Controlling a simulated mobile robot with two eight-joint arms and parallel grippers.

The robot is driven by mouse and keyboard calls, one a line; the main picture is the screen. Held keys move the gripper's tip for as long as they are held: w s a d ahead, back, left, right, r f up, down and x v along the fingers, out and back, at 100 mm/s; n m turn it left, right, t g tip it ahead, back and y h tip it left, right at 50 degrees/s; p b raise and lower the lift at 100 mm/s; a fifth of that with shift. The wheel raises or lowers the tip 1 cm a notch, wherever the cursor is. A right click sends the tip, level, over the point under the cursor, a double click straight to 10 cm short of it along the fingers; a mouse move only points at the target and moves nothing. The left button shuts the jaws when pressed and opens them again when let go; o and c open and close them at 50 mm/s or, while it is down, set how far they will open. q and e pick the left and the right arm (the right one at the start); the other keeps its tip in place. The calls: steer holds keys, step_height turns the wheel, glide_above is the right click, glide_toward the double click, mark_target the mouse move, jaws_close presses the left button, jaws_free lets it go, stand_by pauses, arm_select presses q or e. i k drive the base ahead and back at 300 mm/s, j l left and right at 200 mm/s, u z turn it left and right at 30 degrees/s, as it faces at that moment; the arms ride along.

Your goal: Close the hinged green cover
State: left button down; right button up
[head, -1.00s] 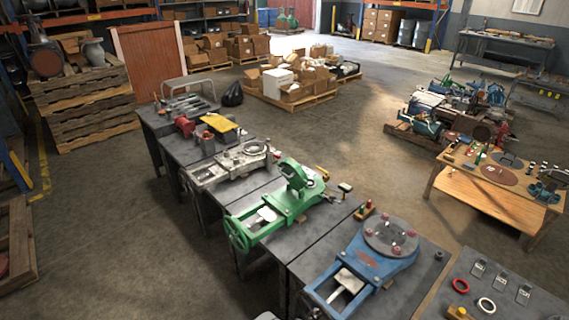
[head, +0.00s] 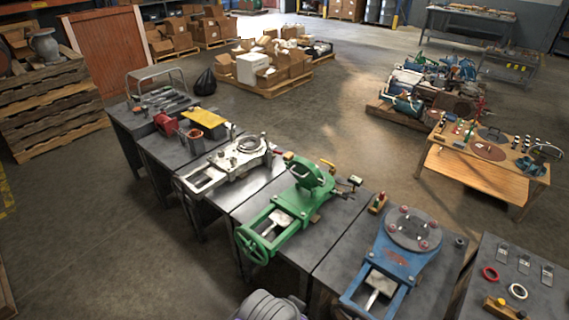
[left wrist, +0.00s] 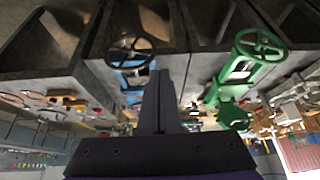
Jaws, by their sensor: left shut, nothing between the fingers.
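The green gate valve (head: 272,219) lies on a grey bench in the middle of the head view, its handwheel toward the lower left. Its hinged green cover (head: 313,175) stands raised at the far end of the valve body. The green valve also shows at the right of the left wrist view (left wrist: 239,78), where the state of its cover is hard to tell. My left gripper (left wrist: 161,78) is shut and empty in the left wrist view, apart from the valves. The head view does not show its fingers. My right gripper is not in view.
A blue valve (head: 396,258) with a round grey flange sits to the right of the green one, and a bare-metal valve (head: 226,167) to the left. A small bench (head: 535,285) with rings and plates is at lower right. Open floor (head: 90,240) lies at left.

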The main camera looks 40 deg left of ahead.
mark_target(308, 177)
steer(key=j, duration=1.1)
steer(key=i+j, duration=0.4)
steer(key=j, duration=0.25)
